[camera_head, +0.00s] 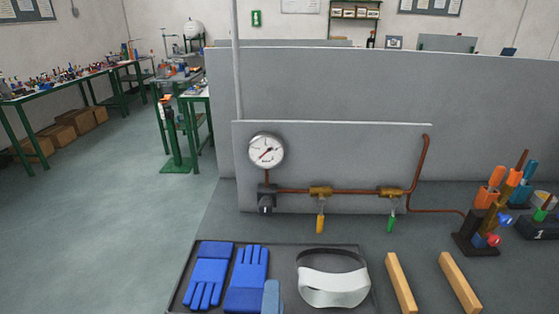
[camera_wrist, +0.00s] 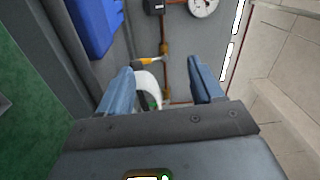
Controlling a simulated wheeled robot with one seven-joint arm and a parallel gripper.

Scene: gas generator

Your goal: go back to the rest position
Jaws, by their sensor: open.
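My gripper (camera_wrist: 162,84) is in the wrist view, its two blue-grey fingers spread apart with nothing held between them. A white face visor (camera_wrist: 148,84) shows beyond the gap, partly hidden by the left finger. In the head view, a blue-grey tip that looks like part of my gripper (camera_head: 272,297) shows at the bottom edge, in front of the tray, between the blue gloves (camera_head: 247,276) and the visor (camera_head: 333,286). The rest of my arm is out of that view.
A dark tray (camera_head: 283,250) holds the gloves and visor. Behind it stands a panel with a gauge (camera_head: 266,151), copper pipe (camera_head: 360,191), a yellow-handled valve (camera_head: 320,222) and a green-handled valve (camera_head: 391,222). Two wooden bars (camera_head: 400,282) and a tool holder (camera_head: 477,238) are to the right.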

